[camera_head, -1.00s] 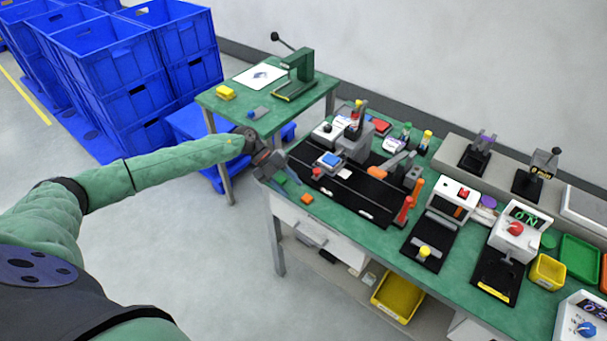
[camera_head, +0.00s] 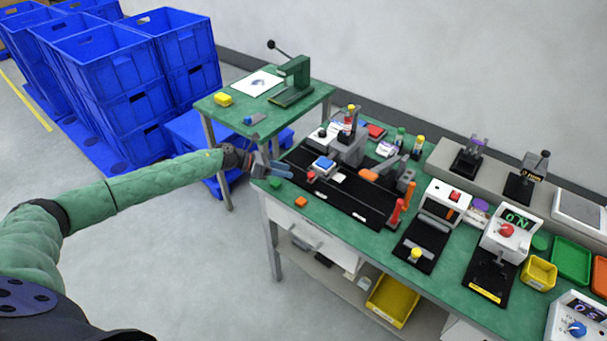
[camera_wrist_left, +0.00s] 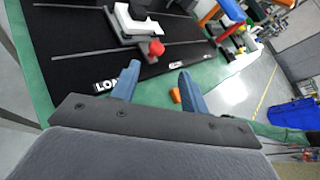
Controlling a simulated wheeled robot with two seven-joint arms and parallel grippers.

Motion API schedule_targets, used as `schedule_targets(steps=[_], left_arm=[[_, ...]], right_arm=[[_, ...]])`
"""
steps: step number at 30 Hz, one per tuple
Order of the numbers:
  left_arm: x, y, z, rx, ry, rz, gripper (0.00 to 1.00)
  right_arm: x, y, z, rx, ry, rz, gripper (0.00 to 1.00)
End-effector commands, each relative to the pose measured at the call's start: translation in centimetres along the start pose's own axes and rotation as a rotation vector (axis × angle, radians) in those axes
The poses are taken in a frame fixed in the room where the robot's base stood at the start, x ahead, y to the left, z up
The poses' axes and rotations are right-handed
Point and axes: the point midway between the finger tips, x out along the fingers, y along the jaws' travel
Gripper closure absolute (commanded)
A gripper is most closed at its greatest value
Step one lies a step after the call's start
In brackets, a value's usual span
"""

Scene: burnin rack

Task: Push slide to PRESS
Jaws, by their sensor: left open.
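The slide (camera_head: 323,172) is a small carriage with a blue and white part on top, sitting on the black track plate (camera_head: 350,202) at its left end. Its red knob (camera_head: 311,177) also shows in the left wrist view (camera_wrist_left: 156,48), above and beyond the fingertips. A white label starting "LO" (camera_wrist_left: 105,86) is on the plate's near edge; I cannot make out a PRESS label. My left gripper (camera_head: 284,169) is open and empty at the left edge of the plate; its blue fingers (camera_wrist_left: 158,85) point towards the knob, apart from it. My right gripper is not in view.
A grey press-like fixture (camera_head: 346,147) stands behind the slide. A red-orange handle (camera_head: 400,208) rises at the plate's right. Blue crates (camera_head: 130,75) stand at far left.

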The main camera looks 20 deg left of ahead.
Motion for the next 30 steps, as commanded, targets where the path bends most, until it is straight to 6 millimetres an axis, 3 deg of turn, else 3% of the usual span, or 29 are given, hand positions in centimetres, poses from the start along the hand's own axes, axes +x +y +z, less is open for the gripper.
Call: schedule_targets(steps=[6,13,18,30], left_arm=[[0.0,0.5,0.2,0.258,-0.009,0.026,0.55],[0.3,0.4,0.3,0.33,-0.008,0.025,0.55],[1.7,0.4,0.5,0.328,-0.009,0.024,0.55],[6.1,0.5,0.6,0.327,-0.008,0.024,0.55]], right_arm=[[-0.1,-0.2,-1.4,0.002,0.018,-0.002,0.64],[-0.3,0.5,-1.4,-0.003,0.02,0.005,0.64],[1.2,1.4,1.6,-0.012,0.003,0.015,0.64],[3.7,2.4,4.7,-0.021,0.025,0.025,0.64]])
